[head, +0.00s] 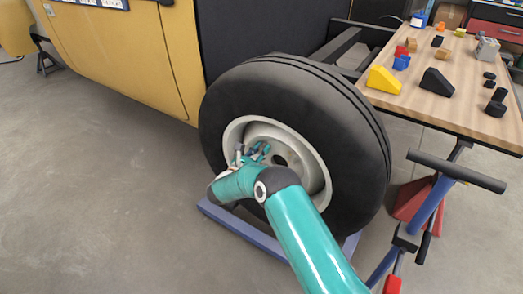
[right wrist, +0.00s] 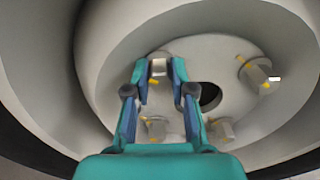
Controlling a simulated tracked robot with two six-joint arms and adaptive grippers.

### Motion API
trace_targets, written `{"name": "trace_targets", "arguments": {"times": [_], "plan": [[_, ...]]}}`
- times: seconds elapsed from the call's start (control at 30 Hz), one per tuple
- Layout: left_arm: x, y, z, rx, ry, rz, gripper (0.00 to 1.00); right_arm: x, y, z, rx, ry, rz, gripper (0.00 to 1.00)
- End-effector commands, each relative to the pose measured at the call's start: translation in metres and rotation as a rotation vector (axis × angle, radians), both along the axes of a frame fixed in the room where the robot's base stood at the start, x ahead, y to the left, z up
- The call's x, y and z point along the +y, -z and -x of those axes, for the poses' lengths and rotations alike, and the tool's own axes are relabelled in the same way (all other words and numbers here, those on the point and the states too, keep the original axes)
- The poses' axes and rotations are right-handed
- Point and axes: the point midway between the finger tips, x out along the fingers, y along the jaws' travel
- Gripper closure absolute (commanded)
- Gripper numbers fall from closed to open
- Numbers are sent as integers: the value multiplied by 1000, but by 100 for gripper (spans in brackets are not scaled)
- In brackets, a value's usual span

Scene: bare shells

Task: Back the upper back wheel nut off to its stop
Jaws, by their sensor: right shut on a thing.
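The wheel (head: 345,140) is a black tyre with a pale rim (head: 318,175), upright beside the yellow body. My right gripper (head: 262,151) reaches into the rim from the front. In the right wrist view its two fingers (right wrist: 160,72) are shut on the upper left wheel nut (right wrist: 158,67), a grey block with a yellow mark. Other nuts show on the pale hub: one at upper right (right wrist: 257,73), one at lower left (right wrist: 155,128) and one at lower right (right wrist: 221,131). The fingers partly hide the held nut. My left gripper is not in view.
The deep rim wall (right wrist: 100,60) surrounds the hub closely. A dark round hole (right wrist: 209,97) is in the hub's middle. A wooden table (head: 455,90) with coloured blocks stands at right, beside a stand with a dark bar (head: 455,171).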

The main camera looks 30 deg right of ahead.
Motion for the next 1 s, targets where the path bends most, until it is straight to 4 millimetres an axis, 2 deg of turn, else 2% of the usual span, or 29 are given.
{"name": "trace_targets", "arguments": {"times": [0.27,1.0], "plan": [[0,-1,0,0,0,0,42,2,0,-2,179,-7,73,100],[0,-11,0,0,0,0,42,5,0,-5,822,-12,345,100]]}}
